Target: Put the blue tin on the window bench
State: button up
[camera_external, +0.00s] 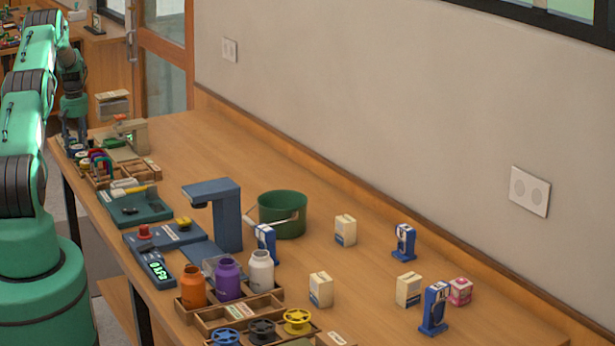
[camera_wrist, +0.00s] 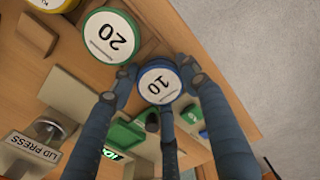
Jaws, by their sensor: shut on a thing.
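My gripper (camera_wrist: 161,90) has its fingers closed around a round tin with a blue rim and a white top marked 10, the blue tin (camera_wrist: 158,82). A green tin (camera_wrist: 108,36) marked 20 stands beside it in the wrist view. In the external view my gripper (camera_external: 74,138) is low at the far left end of the long wooden counter (camera_external: 330,215), partly hidden by my arm. The blue tin cannot be picked out clearly there. I cannot tell which surface is the window bench.
A lid press (camera_wrist: 35,145) and a green lit display (camera_wrist: 110,153) are close to my gripper. In the external view, several tools, a blue stand (camera_external: 222,205), a green bucket (camera_external: 282,213) and jars crowd the counter. Bare wood lies along the wall.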

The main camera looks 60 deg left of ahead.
aim_at(78, 147)
jog(key=shift+s+d+f, duration=0.1)
jog(key=shift+d+f, duration=0.15)
jog(key=shift+f, duration=0.45)
jog(key=shift+d+f, duration=0.15)
jog(key=shift+f, duration=0.4)
jog(key=o, duration=1.2)
jog(key=shift+o, duration=0.6)
jog(key=shift+f, duration=0.25)
jog(key=shift+r, duration=0.25)
jog(key=r, duration=0.7)
jog(key=shift+a, duration=0.4)
jog(key=shift+r, duration=0.9)
